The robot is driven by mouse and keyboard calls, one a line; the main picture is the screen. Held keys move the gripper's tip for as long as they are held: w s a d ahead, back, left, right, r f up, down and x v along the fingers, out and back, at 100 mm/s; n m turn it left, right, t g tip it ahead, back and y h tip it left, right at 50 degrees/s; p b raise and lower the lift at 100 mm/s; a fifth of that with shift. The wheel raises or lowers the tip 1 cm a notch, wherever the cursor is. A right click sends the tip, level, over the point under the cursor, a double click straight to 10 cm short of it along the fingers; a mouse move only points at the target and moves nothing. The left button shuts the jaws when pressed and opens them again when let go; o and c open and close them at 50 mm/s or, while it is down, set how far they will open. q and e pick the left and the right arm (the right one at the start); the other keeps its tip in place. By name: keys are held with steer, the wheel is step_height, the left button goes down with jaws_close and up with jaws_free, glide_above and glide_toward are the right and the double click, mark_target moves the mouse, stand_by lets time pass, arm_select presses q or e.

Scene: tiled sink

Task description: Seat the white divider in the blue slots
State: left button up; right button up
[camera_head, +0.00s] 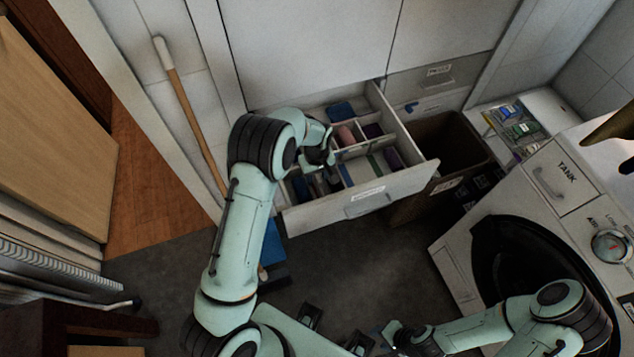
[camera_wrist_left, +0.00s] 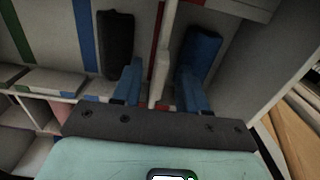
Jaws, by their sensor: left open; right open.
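The open drawer (camera_head: 318,215) is split into compartments. My left gripper (camera_head: 322,160) is over its left part, pointing down. In the left wrist view, a thin white divider (camera_wrist_left: 161,62) stands on edge between the two spread fingers of my left gripper (camera_wrist_left: 160,88), which are apart from it. A red stripe lies beside the divider. A blue stripe (camera_wrist_left: 84,35) marking the drawer lies further left, past a dark roll, and a green stripe (camera_wrist_left: 19,32) lies beyond it. My right gripper (camera_head: 392,338) is low at the bottom of the head view, away from the drawer.
A dark roll (camera_wrist_left: 116,44) and a blue roll (camera_wrist_left: 202,48) lie on either side of the divider. Other drawer compartments hold coloured items, including a pink one (camera_head: 346,135). A dark bin (camera_head: 450,145) and a white washing machine (camera_head: 460,270) stand to the right.

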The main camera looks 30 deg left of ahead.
arm_select(q)
step_height(320, 180, down, 2)
steer(key=shift+c, duration=0.3)
jaws_close()
steer(key=shift+r, duration=0.15)
